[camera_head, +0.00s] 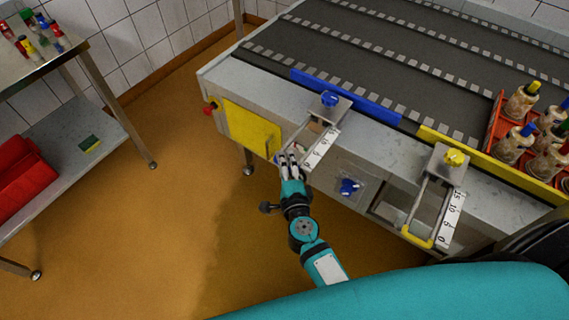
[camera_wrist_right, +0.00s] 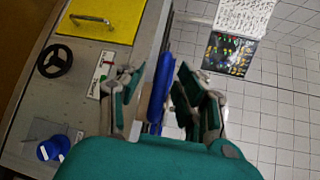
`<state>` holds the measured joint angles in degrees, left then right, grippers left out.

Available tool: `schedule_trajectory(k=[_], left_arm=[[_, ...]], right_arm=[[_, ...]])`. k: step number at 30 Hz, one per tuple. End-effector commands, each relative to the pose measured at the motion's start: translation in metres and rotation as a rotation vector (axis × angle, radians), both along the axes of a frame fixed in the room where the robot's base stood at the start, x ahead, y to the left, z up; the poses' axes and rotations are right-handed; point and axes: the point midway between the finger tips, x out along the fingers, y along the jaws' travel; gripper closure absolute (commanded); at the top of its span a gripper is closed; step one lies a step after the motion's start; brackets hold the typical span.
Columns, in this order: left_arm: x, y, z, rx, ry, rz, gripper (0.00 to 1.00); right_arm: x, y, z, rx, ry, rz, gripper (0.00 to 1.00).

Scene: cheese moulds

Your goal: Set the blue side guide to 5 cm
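The blue side guide (camera_head: 347,96) is a long blue bar along the near edge of the conveyor. Its blue knob (camera_head: 329,98) sits on a metal block, with a white scale strip (camera_head: 318,149) running towards me; its reading is too small to tell. My right gripper (camera_head: 288,160) is at the near end of this strip, largely covering the guide's handle. In the wrist view, my right gripper (camera_wrist_right: 160,72) has its fingers apart. My left gripper is not in view.
A yellow guide (camera_head: 490,163) with a yellow knob (camera_head: 454,157) and its own scale is at the right. A blue switch (camera_head: 349,187) and yellow panel (camera_head: 252,131) are on the machine's front. A red crate (camera_head: 495,108) of moulds stands on the conveyor.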

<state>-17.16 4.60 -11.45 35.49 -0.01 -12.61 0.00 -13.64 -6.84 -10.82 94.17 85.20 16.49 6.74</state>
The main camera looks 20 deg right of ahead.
Motion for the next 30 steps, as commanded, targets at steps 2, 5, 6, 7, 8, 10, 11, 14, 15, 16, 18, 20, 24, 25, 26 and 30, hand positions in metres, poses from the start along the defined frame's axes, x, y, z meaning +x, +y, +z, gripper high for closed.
schedule_trajectory(k=[2,5,6,7,8,10,11,14,15,16,18,20,24,25,26,30], left_arm=[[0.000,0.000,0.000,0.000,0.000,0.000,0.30],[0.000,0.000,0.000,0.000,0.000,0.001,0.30],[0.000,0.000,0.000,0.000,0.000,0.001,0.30],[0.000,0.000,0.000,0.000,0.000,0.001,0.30],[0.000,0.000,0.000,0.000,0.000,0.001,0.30],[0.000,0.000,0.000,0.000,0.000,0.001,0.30],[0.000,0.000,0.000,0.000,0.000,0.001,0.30],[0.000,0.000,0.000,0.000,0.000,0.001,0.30],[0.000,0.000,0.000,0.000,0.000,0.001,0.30],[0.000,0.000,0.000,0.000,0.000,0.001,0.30],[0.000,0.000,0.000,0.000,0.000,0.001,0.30],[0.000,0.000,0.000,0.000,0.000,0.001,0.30],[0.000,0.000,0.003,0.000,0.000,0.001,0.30],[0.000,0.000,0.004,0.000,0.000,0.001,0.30],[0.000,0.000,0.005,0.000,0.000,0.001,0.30],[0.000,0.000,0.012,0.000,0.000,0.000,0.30]], right_arm=[[0.000,0.000,0.000,0.000,0.000,0.000,0.69],[0.000,0.000,0.000,0.000,0.000,0.000,0.82],[0.000,0.000,0.000,0.000,0.000,0.000,0.87],[0.000,0.000,0.000,0.000,0.000,0.000,0.91],[0.000,0.000,0.000,0.000,0.000,0.000,0.95],[-0.001,0.000,0.000,0.000,0.000,0.000,1.00],[-0.001,0.000,0.000,-0.001,0.001,0.000,1.00],[-0.001,0.000,-0.001,-0.001,0.001,0.000,1.00],[-0.001,0.000,-0.001,-0.001,0.002,0.000,1.00],[-0.001,0.000,-0.001,-0.001,0.002,0.000,1.00],[-0.001,0.000,-0.001,-0.001,0.003,0.001,1.00],[-0.001,0.000,-0.002,-0.002,0.003,0.001,1.00],[0.003,-0.005,-0.001,-0.003,0.004,0.002,1.00],[0.005,-0.007,-0.001,-0.004,0.003,0.002,1.00],[0.008,-0.011,0.000,-0.005,0.002,0.002,1.00],[0.024,-0.032,0.000,-0.008,0.004,0.002,1.00]])
